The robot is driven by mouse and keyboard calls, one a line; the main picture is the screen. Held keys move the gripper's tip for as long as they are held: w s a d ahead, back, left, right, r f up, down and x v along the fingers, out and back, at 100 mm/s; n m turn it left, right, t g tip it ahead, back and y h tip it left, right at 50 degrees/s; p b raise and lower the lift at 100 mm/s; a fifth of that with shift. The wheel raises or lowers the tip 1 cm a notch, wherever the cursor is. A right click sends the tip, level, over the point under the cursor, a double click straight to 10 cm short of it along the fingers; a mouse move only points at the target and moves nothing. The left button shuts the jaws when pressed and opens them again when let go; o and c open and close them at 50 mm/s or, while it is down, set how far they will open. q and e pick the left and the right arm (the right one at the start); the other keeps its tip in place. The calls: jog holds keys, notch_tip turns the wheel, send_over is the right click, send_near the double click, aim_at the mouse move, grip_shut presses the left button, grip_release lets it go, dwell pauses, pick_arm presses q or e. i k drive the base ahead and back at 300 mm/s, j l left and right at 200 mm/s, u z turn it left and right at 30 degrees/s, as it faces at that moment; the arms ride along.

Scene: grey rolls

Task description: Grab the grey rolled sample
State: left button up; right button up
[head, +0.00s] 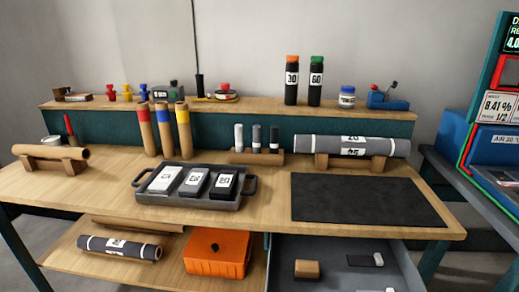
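A grey roll (388,148) with white bands and a printed white label lies in a wooden cradle (321,160) at the right of the bench, behind a dark mat. A second, darker grey roll (146,250) with white bands and a label lies on the lower shelf at the left. Neither of my grippers is in view.
A black tray (146,200) with labelled blocks stands mid-bench. The dark mat (365,200) is bare. A brown roll (50,152) rests on a stand at left. Three brown tubes (164,138) stand upright. An orange box (215,254) and an open drawer (335,250) are below.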

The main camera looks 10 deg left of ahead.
aim_at(256, 129)
jog(key=i+j, duration=0.15)
jog(key=j, duration=0.25)
jog(key=i+j, duration=0.2)
jog(key=j, duration=0.15)
jog(key=i+j+u, duration=0.1)
jog(key=j, duration=0.3)
jog(key=i+j, duration=0.25)
jog(key=j, duration=0.15)
jog(key=i+j, duration=0.15)
jog(key=j, duration=0.2)
jog(key=u, duration=0.05)
